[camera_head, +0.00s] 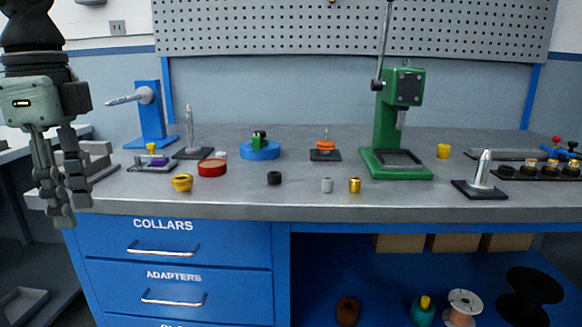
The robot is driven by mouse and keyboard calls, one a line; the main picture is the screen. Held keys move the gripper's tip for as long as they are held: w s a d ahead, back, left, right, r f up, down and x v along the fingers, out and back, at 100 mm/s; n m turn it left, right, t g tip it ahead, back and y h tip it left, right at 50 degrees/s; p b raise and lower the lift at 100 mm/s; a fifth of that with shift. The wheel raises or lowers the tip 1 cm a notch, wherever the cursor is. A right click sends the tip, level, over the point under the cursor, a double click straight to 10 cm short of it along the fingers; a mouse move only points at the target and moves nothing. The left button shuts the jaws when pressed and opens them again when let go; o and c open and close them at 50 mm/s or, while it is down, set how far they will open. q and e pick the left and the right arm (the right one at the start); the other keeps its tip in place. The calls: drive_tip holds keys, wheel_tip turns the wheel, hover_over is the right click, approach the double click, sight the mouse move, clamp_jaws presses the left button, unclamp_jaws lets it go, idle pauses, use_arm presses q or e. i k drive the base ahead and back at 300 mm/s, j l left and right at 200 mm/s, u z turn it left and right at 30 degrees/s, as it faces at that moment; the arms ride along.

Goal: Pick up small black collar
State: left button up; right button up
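The small black collar (274,178) is a short dark cylinder standing on the grey workbench top (230,197), left of the bench's middle and near the front. My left gripper (73,208) hangs fingers-down at the far left, at the bench's left end, well away from the collar. Its fingers are apart with nothing visible between them, so it looks open and empty. My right gripper is not in view.
A silver collar (327,185) and a brass one (355,185) stand right. A green press (397,130) rises behind. Drawers (225,250) are below.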

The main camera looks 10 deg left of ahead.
sight(274, 177)
drive_tip(key=i+l, duration=1)
drive_tip(key=i, duration=0.15)
